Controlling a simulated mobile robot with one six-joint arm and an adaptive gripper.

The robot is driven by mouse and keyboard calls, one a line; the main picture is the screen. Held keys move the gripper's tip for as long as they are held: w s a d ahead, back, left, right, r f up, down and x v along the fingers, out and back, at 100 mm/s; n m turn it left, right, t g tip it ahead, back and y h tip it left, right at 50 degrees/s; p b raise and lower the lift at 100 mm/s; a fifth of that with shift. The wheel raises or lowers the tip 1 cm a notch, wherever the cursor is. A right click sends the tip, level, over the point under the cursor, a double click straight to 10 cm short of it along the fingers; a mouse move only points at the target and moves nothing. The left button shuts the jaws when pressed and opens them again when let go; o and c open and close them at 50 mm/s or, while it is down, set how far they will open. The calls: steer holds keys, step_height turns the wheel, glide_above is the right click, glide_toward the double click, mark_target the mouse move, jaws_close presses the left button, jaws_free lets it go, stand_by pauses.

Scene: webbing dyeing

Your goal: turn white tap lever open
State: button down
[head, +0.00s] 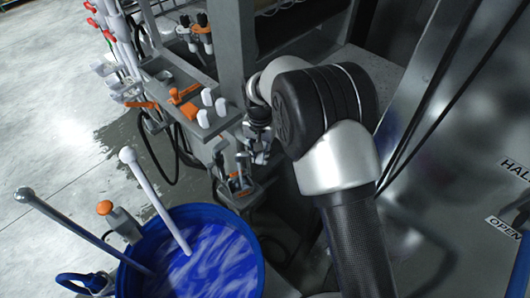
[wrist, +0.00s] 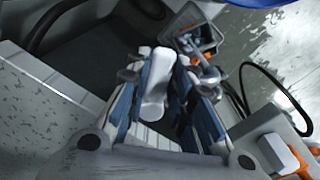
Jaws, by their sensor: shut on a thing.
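The white tap lever (wrist: 156,84) stands between the two fingers of my gripper (wrist: 160,95) in the wrist view. The fingers are closed around it, one on each side, and its upper end shows between them. In the head view my gripper (head: 258,148) is low at the machine frame, just beyond my arm's elbow. The lever is mostly hidden there by my arm and gripper. The tap body under the lever cannot be made out.
A blue tub (head: 255,270) of blue, swirled liquid stands in front, with white-ended rods leaning in it. A grey panel (head: 180,85) with orange and white knobs is left of my gripper. A metal wall (head: 470,150) is close on the right. Wet floor lies left.

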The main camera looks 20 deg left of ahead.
steer(key=shift+w+a+m, duration=0.1)
steer(key=shift+a+m, duration=0.4)
steer(key=shift+m, duration=0.55)
steer(key=shift+a+m, duration=0.45)
steer(key=shift+m, duration=0.6)
steer(key=c, duration=1.4)
jaws_free()
step_height(320, 180, up, 12)
